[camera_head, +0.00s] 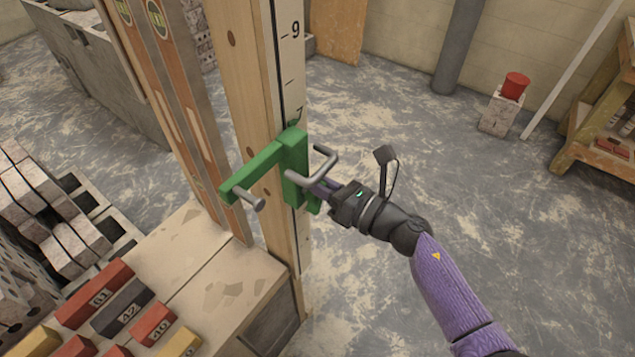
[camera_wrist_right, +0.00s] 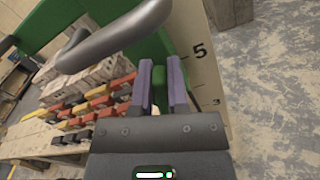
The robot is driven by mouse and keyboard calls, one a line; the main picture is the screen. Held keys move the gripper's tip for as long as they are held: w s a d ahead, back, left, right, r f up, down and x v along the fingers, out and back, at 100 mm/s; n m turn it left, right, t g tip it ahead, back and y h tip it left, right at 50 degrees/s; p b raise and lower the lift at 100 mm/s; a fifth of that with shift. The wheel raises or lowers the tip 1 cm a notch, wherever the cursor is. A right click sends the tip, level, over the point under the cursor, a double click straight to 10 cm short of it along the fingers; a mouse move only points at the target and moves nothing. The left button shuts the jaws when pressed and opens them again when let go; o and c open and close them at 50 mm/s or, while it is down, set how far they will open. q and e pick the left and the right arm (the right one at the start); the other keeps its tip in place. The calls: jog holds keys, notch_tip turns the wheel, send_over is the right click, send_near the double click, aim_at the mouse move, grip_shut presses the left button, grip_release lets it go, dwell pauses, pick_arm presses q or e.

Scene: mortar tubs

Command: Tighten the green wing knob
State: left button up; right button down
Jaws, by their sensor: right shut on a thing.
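A green bracket (camera_head: 268,160) sits around a tall wooden post (camera_head: 240,60), with a grey bar handle (camera_head: 322,165) and a grey pin (camera_head: 250,200) on it. My right gripper (camera_head: 318,188) reaches in from the right, at the bracket's near right side. In the right wrist view its two purple fingers (camera_wrist_right: 160,85) are shut on a narrow green piece, the green wing knob (camera_wrist_right: 159,92). The fingers hide most of the knob, and its turn angle cannot be told. The grey handle (camera_wrist_right: 115,38) crosses close above the fingers. My left gripper is not in view.
A scale strip (camera_head: 290,50) with numbers runs down the post. Spirit levels (camera_head: 165,80) lean left of it. A red tub (camera_head: 515,86) stands on a block.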

jog(key=m, duration=0.3)
jog(key=shift+w+d+f+m, duration=0.2)
jog(key=shift+w+d+m, duration=0.1)
jog(key=shift+m, duration=0.1)
jog(key=m, duration=0.3)
jog(key=shift+w+d+f+m, duration=0.1)
jog(key=shift+w+f+m, duration=0.15)
jog(key=shift+f+m, duration=0.1)
jog(key=shift+w+d+f+m+p, duration=0.1)
jog(key=shift+f+m, duration=0.1)
jog(key=shift+m, duration=0.85)
jog(key=shift+f+m+p, duration=0.1)
jog(key=shift+f+m, duration=0.15)
jog(key=shift+m, duration=0.8)
jog(key=shift+w+d+f+m+p, duration=0.1)
jog(key=shift+f+m, duration=0.1)
jog(key=shift+m, duration=0.85)
jog(key=shift+a, duration=0.1)
jog(key=c, duration=0.6)
grip_release()
jog(key=shift+s, duration=0.1)
